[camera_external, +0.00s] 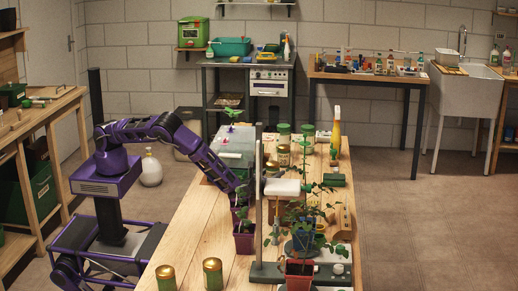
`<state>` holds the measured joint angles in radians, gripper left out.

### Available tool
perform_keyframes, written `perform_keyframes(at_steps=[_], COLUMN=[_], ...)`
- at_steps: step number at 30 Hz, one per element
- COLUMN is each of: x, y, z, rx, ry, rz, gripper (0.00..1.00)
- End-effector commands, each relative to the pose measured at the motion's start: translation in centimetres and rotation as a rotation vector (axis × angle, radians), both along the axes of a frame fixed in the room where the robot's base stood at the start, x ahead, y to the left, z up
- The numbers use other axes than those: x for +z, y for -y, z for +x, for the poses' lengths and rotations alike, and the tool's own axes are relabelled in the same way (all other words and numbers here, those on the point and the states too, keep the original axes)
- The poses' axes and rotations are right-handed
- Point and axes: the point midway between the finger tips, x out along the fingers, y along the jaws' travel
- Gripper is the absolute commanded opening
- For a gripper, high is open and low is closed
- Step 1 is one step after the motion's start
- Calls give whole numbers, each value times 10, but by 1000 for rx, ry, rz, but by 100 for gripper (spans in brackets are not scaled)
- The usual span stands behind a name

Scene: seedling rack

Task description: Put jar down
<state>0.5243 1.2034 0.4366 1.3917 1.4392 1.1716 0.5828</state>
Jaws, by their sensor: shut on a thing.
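My purple arm reaches from the left over the wooden table, and my gripper (244,188) is low over it, beside the upright post of a rack. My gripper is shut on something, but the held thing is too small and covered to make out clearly.
A purple pot (244,240) with a seedling stands just in front of my gripper. A red pot (299,275) with a tall plant is at the near right. A spray bottle (336,133) stands at the back. The table's left part (205,235) is bare.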

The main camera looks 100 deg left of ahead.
Motion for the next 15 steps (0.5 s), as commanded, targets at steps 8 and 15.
perform_keyframes(at_steps=[8,15], x=[-4,-3], y=[0,0], z=[0,0], rx=[-1,-1], ry=[-1,-1], rz=[0,0], gripper=[80,80])
